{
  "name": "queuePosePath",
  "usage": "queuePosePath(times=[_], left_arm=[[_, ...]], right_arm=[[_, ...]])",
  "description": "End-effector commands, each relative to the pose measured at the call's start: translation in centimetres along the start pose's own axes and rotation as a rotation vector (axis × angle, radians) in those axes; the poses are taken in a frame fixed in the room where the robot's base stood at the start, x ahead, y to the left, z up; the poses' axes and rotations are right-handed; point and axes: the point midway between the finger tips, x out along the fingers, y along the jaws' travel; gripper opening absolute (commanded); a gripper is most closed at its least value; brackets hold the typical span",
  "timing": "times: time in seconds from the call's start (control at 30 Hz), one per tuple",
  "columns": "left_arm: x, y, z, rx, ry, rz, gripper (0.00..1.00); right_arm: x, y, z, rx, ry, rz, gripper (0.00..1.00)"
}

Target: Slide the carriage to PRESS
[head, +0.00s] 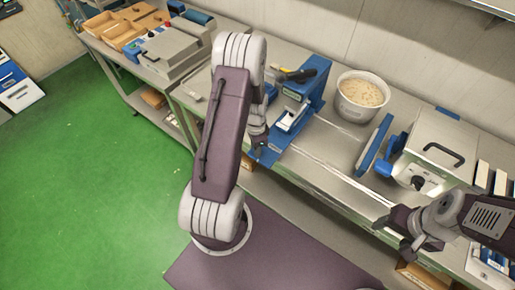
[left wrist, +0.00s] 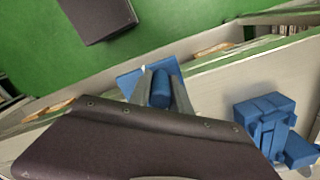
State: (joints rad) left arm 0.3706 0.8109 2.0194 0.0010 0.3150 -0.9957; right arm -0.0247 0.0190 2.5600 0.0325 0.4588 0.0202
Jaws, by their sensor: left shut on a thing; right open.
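My left gripper (head: 259,142) is at the front edge of the bench, beside a blue plate (head: 283,152) that seems to be part of the carriage. In the left wrist view my left gripper (left wrist: 160,85) is shut on a blue cylindrical handle (left wrist: 160,92), with a blue plate (left wrist: 129,82) behind it. A pale metal rail (head: 345,184) runs along the bench front, rightward from the blue plate. No PRESS label is readable. My right gripper (head: 412,232) is open and empty near the bench's front edge at the right.
A blue stand (head: 303,98) rises behind the blue plate. A white tub (head: 362,97) of speckled pale mass stands behind the rail. The bench between stand and round plate looks clear.

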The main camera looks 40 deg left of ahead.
Motion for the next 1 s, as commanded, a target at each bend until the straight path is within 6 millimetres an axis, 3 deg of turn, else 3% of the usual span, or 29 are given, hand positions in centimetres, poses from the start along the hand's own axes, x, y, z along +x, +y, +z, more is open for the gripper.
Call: queuePosePath(times=[0.03,0.07,0.1,0.13,0.47,0.8,1.0], left_arm=[[-0.2,-0.3,0.0,-0.002,0.004,-0.007,0.0],[-0.2,-0.3,0.0,-0.002,0.004,-0.007,0.32],[-0.2,-0.3,0.0,-0.002,0.004,-0.007,0.43],[-0.2,-0.3,0.0,-0.002,0.004,-0.007,0.45],[-0.5,-0.2,-0.1,-0.001,0.003,-0.006,0.45],[-7.3,-0.4,0.2,-0.003,0.007,-0.008,0.45],[-9.1,-0.4,0.3,-0.003,0.005,-0.004,0.45]], right_arm=[[-0.1,0.0,0.0,0.0,0.0,0.0,0.63],[-0.1,0.0,0.0,0.0,0.0,0.0,0.63],[-0.1,0.0,0.0,0.0,0.0,0.0,0.63],[-0.1,0.0,0.0,0.0,0.0,0.0,0.63],[0.1,0.0,0.0,0.0,0.0,0.0,0.63],[1.2,0.0,0.1,0.0,0.0,0.0,0.63],[1.3,0.0,0.1,0.0,0.0,0.0,0.63]])
